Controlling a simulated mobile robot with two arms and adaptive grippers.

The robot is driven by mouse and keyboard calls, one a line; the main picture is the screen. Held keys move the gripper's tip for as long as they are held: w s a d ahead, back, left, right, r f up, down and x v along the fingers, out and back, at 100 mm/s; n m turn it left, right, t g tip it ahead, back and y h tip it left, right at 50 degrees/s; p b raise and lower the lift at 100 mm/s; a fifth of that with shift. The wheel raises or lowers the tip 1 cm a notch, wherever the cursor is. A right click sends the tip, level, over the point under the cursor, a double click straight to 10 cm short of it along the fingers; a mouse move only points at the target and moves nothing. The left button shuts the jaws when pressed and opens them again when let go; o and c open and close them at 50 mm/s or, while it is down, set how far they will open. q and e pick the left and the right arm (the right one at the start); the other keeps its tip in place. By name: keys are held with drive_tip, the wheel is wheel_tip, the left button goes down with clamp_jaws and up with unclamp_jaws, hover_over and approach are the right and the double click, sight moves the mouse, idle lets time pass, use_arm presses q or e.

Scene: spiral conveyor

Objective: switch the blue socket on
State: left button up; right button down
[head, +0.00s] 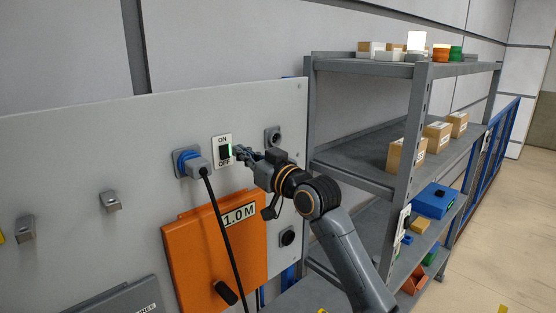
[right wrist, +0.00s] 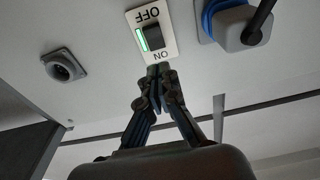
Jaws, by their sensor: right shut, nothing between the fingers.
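The blue socket (head: 181,157) is on the grey wall panel with a grey plug (head: 199,165) in it; it also shows in the right wrist view (right wrist: 208,14). Right beside it is a white switch plate (head: 222,138) marked ON at the top and OFF at the bottom. Its dark rocker (right wrist: 154,38) has a green lit strip (right wrist: 140,39) alongside. My right gripper (head: 238,151) is shut and empty, its tips close to the plate. In the right wrist view the fingertips (right wrist: 159,71) are by the ON end; I cannot tell whether they touch. My left gripper is out of view.
A black cable (head: 222,220) hangs from the plug across an orange box (head: 190,245) marked 1.0M. A round grey socket (head: 273,137) is right of the switch. A grey shelf rack (head: 350,165) with boxes stands close to the right of the panel.

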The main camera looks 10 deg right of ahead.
use_arm(q)
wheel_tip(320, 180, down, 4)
drive_tip(key=b, duration=0.3)
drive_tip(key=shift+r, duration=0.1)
use_arm(e)
drive_tip(key=r+v, duration=0.2)
drive_tip(key=v, duration=0.7)
drive_tip(key=shift+s, duration=0.15)
